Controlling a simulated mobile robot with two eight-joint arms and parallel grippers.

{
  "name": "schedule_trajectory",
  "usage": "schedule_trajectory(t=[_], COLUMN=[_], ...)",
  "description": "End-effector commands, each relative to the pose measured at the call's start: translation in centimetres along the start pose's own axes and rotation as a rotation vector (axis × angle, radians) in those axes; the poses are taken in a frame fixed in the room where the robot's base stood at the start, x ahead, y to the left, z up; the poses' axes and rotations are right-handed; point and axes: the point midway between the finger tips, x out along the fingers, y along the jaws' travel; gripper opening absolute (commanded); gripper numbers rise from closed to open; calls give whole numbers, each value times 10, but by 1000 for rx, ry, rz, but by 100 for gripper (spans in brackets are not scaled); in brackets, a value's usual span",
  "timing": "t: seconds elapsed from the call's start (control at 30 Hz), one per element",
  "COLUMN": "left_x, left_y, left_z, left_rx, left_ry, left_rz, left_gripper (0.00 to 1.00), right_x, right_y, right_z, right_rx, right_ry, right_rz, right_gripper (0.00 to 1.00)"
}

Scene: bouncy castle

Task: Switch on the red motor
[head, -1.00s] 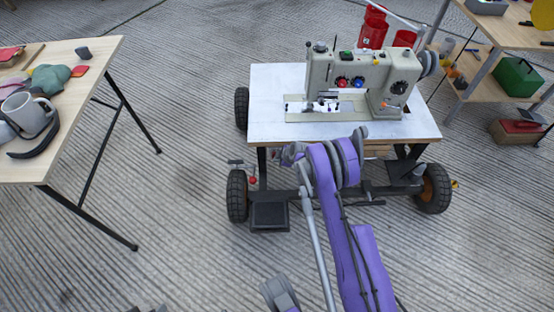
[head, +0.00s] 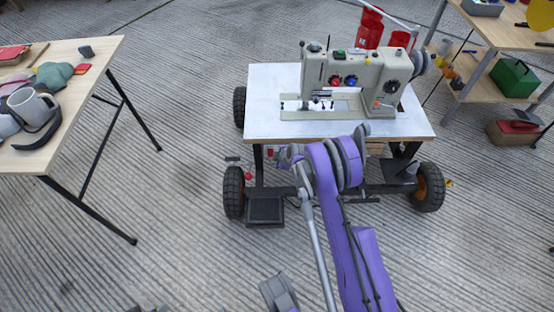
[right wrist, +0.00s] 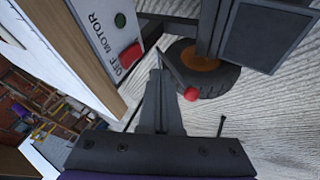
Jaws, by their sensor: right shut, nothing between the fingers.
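In the right wrist view a grey switch panel lettered OFF and MOTOR (right wrist: 112,42) sits under the table edge. It has a green button (right wrist: 120,20) and a red button (right wrist: 130,54). My right gripper (right wrist: 157,68) is shut and empty, its tips just beside the red button; contact is unclear. In the head view the right gripper (head: 284,156) is at the front edge of the sewing table (head: 272,85), mostly hidden by my purple arm. A sewing machine (head: 350,70) stands on that table. No red motor is clearly visible.
A red ball knob on a lever (right wrist: 191,94) is close right of the fingers. The table has wheels (head: 234,192) and a dark pedal (head: 265,211). Open floor lies between the tables.

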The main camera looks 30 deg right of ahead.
Motion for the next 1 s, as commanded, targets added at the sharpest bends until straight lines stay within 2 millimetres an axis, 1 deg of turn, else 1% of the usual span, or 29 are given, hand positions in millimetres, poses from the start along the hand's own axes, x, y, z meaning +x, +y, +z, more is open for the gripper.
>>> schedule_trajectory(t=[0.03,0.2,0.3,0.4,0.53,0.8,1.0], left_x=[-7,-16,-20,-22,-23,-23,-18], left_y=[0,0,0,0,0,0,0], left_z=[-2,-5,-5,-6,-6,-6,-5], left_rx=[0,0,0,0,0,0,0], left_ry=[1,3,4,5,5,5,4], left_rz=[0,0,0,0,0,0,0], left_gripper=[50,50,50,50,50,50,50], right_x=[-18,-53,-68,-77,-81,-81,-71], right_y=[1,1,1,0,0,0,-10], right_z=[0,0,0,0,0,1,8], right_rx=[2,1,1,0,-1,0,0], right_ry=[-1,-1,-1,0,0,0,-1], right_rz=[1,1,0,-1,-1,-1,0], right_gripper=[0,0,0,0,0,0,0])
